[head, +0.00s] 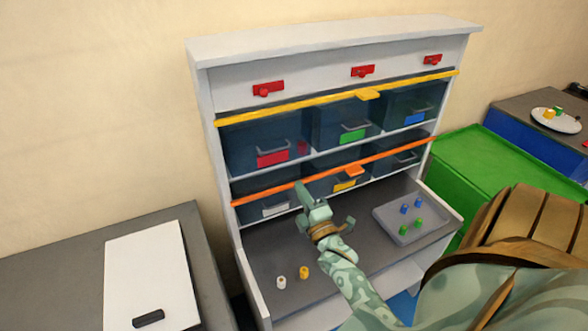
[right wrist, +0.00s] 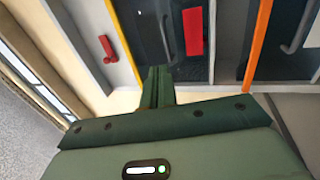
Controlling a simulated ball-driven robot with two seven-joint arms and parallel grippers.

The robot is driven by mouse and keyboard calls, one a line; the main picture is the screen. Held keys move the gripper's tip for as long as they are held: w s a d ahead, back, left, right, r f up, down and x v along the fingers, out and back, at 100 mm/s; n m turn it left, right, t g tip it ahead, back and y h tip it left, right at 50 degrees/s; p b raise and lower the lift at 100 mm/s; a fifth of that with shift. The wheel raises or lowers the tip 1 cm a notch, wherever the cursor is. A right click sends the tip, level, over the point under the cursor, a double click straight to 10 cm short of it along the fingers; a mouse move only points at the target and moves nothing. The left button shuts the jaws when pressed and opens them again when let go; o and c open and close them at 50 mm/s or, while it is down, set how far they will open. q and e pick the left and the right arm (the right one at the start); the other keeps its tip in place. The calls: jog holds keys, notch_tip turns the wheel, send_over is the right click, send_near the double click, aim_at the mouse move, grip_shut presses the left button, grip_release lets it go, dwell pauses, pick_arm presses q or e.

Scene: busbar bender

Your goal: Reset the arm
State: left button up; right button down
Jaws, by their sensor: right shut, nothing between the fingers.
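My right arm reaches in from the bottom of the head view, and my right gripper (head: 302,190) is held up in front of the lower shelf row. Its fingers are together and hold nothing. In the right wrist view the closed fingers (right wrist: 158,88) point at the shelf front, with a red label (right wrist: 192,32) just beyond them. In the head view the tip overlaps the orange bar (head: 265,190); I cannot tell whether they touch. My left gripper is not in view.
The white shelf unit (head: 330,40) holds bins with coloured labels behind a yellow bar (head: 290,105). On its worktop lie a white and a yellow piece (head: 304,272) and a grey tray (head: 385,222) with blue and green pieces. A table with a white board (head: 150,270) stands left; a green surface (head: 485,170), right.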

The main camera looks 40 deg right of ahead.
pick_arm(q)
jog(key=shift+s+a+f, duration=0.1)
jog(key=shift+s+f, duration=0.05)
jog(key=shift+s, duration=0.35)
pick_arm(e)
jog(key=shift+v, duration=0.95)
jog(key=shift+d, duration=0.1)
